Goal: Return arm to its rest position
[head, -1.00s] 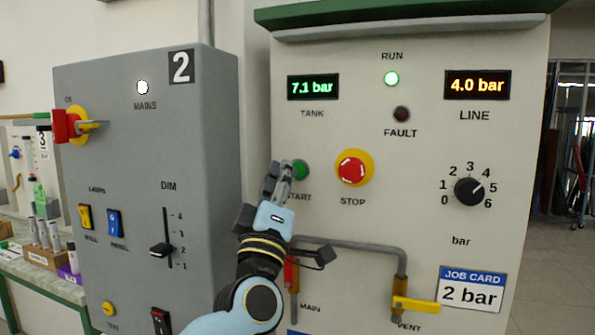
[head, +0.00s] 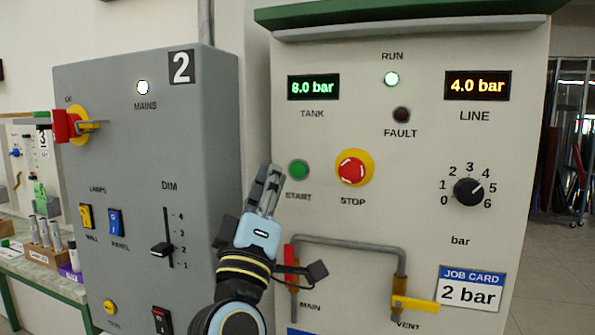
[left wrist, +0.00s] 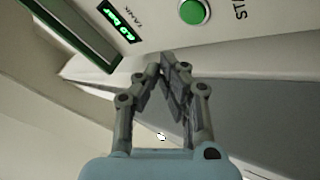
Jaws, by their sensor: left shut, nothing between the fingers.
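My left gripper (head: 268,184) is shut and empty in the head view, in front of the gap between the grey cabinet and the pale panel. It stands a little left of the green START button (head: 299,169) and apart from it. In the left wrist view my left gripper's fingertips (left wrist: 168,68) meet. The START button (left wrist: 194,11) shows above them there, clear of the fingers. My right gripper is in neither view.
The pale panel (head: 430,150) has a red STOP button (head: 352,170), a pressure knob (head: 468,191), a grey pipe (head: 350,243) and a yellow VENT lever (head: 415,304). The grey cabinet (head: 215,150) stands to the left. A bench (head: 45,280) holds several tubes.

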